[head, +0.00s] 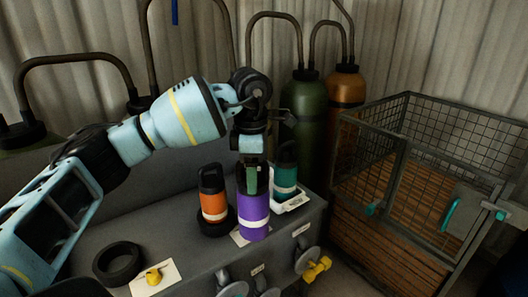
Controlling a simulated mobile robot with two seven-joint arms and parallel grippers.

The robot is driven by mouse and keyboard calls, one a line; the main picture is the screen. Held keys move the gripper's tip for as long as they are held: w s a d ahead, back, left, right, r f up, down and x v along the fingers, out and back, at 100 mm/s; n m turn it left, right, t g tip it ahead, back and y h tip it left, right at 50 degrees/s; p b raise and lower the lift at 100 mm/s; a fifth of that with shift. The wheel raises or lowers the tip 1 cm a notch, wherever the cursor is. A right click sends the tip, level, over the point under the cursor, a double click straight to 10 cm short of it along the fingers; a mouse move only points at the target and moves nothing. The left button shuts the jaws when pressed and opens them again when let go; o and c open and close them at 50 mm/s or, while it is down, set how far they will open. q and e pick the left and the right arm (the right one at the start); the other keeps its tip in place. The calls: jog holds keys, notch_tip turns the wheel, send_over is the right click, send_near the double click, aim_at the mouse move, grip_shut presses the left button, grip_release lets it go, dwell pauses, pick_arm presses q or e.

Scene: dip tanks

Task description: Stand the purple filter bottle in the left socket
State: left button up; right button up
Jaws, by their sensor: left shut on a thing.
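The purple filter bottle (254,212), with a pale band, is upright in front of the orange and teal bottles. My left gripper (252,178) points down from above and is shut on its upper part, hiding the cap. I cannot tell whether its base touches the bench. An empty black ring socket (101,267) lies at the left of the bench, well left of the purple bottle. Another black ring socket (204,229) has the orange bottle (212,200) standing in it. My right gripper is out of view.
A teal bottle (285,172) stands on a white tray (297,198) behind the purple one. A yellow piece (153,276) lies on a white card beside the empty ring. The grey bench (172,228) is clear between the rings. A wire cage (420,190) stands right; gas cylinders (303,115) stand behind.

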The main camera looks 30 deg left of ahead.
aim_at(261, 206)
pick_arm(q)
jog(key=s+d+f+m, duration=0.1)
jog(key=m, duration=0.3)
jog(key=s+d+f+m, duration=0.1)
jog(key=s+d+m, duration=0.1)
jog(key=m, duration=0.2)
jog(key=s+d+f+m, duration=0.2)
jog(key=m, duration=0.2)
jog(key=shift+s+d, duration=0.1)
jog(key=shift+d, duration=0.15)
jog(key=s+d+f+m, duration=0.4)
jog(key=s+m, duration=0.4)
jog(key=m, duration=0.4)
jog(key=shift+d+m, duration=0.3)
